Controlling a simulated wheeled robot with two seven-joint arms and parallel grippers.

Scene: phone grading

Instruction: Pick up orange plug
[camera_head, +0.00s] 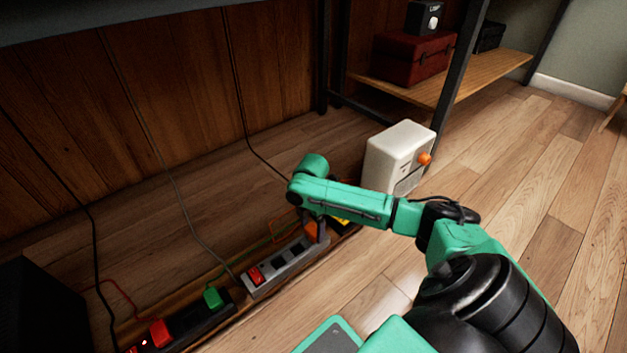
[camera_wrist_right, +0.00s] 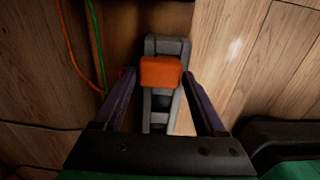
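The orange plug (camera_head: 311,232) sits in the grey power strip (camera_head: 288,268) on the floor, at the strip's far end in the head view. In the right wrist view the orange plug (camera_wrist_right: 160,72) stands on the grey strip (camera_wrist_right: 160,104). My right gripper (camera_head: 315,230) is over that end of the strip, pointing down. In the wrist view its two dark fingers (camera_wrist_right: 159,76) are open, one on each side of the plug, with small gaps visible. The head view partly hides the plug behind the fingers. My left gripper is not in view.
A black strip (camera_head: 195,322) with a red plug (camera_head: 160,333) and a green plug (camera_head: 213,298) lies at the lower left. A white box (camera_head: 392,160) with an orange knob stands behind my right arm. Cables run down the wooden panel. The floor at right is clear.

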